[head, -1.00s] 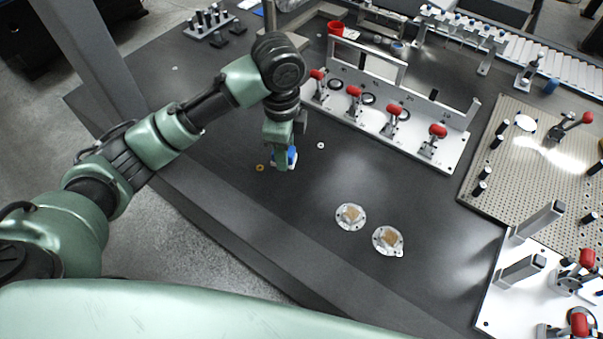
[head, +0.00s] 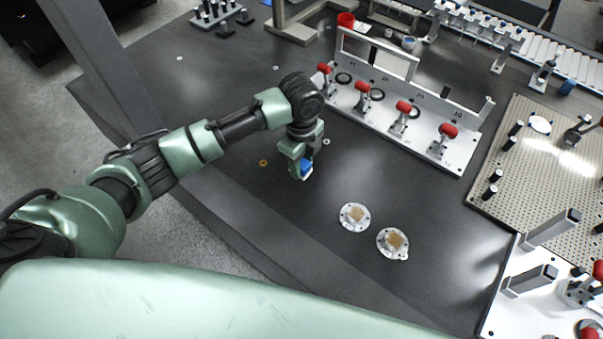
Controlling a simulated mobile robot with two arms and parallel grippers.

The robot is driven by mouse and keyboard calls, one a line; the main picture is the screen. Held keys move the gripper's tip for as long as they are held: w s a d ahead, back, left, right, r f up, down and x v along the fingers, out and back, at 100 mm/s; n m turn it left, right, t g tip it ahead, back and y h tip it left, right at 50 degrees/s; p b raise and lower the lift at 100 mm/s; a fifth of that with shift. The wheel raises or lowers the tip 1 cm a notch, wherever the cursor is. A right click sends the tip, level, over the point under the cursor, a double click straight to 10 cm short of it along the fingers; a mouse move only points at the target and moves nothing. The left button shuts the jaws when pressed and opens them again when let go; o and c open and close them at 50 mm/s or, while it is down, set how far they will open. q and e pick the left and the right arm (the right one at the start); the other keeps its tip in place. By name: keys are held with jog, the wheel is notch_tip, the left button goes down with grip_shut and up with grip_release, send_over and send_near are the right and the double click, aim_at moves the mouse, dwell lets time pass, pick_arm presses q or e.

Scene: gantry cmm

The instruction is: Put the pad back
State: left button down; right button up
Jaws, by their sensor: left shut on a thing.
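My left gripper (head: 301,172) points down over the dark table, left of the two round plates. It is shut on a small blue pad (head: 307,167) with a pale lower edge. The gripper fingers hide much of the pad. I cannot tell whether the pad touches the table or is just above it. My right gripper is not in view.
Two round metal plates (head: 354,217) (head: 392,243) with tan centres lie on the table. A yellow ring (head: 263,163) and a pale ring (head: 326,142) lie near the gripper. A white clamp fixture (head: 462,158) with red-handled clamps stands behind. A perforated plate (head: 520,185) is at right.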

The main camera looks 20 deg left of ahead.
aim_at(302, 182)
pick_arm(q)
jog(key=shift+f, duration=2.6)
jog(key=shift+f, duration=0.2)
jog(key=c, duration=0.9)
grip_release()
jog(key=shift+c, duration=0.2)
jog(key=shift+r, duration=0.1)
notch_tip(302, 182, up, 12)
jog(key=shift+r, duration=0.1)
